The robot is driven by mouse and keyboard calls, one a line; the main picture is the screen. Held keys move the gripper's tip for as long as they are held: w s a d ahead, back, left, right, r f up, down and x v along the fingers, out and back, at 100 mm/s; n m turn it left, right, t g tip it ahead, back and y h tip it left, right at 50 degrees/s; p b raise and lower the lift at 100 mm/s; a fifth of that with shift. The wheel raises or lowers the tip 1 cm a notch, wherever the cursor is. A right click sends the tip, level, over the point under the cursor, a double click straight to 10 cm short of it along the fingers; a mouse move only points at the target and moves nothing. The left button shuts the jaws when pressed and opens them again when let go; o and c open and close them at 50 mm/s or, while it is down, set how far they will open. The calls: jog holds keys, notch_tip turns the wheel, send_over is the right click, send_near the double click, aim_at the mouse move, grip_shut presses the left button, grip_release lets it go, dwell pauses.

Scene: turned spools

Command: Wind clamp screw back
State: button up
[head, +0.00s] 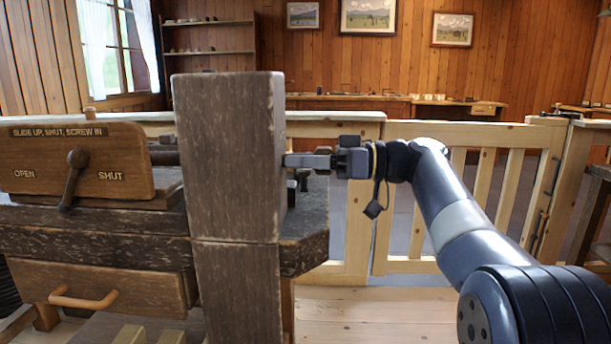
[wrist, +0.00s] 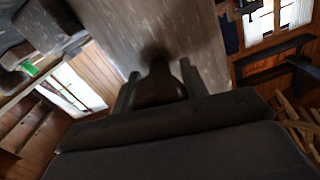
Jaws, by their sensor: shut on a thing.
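My gripper (head: 298,160) reaches in from the right and meets the right face of the upright wooden post (head: 230,160). In the wrist view my gripper's fingers (wrist: 158,88) stand either side of a dark, rounded knob, which I take for the clamp screw (wrist: 158,80), and are shut on it. The knob sits close against the post face. In the head view the screw is hidden by the fingers and the post. How far it is wound in or out cannot be told.
A board (head: 80,165) marked "SLIDE UP, SHUT, SCREW IN" carries a lever (head: 72,182) hanging down between OPEN and SHUT. Below are the dark bench (head: 95,245) and a drawer (head: 100,287). A pale wooden railing (head: 460,135) runs behind my arm.

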jog(key=n+b, duration=0.1)
jog(key=n, duration=0.2)
jog(key=shift+a+n, duration=0.15)
jog(key=shift+n, duration=1.65)
jog(key=o, duration=0.7)
jog(key=shift+a, duration=0.15)
jog(key=shift+c, duration=0.2)
jog(key=o, duration=0.3)
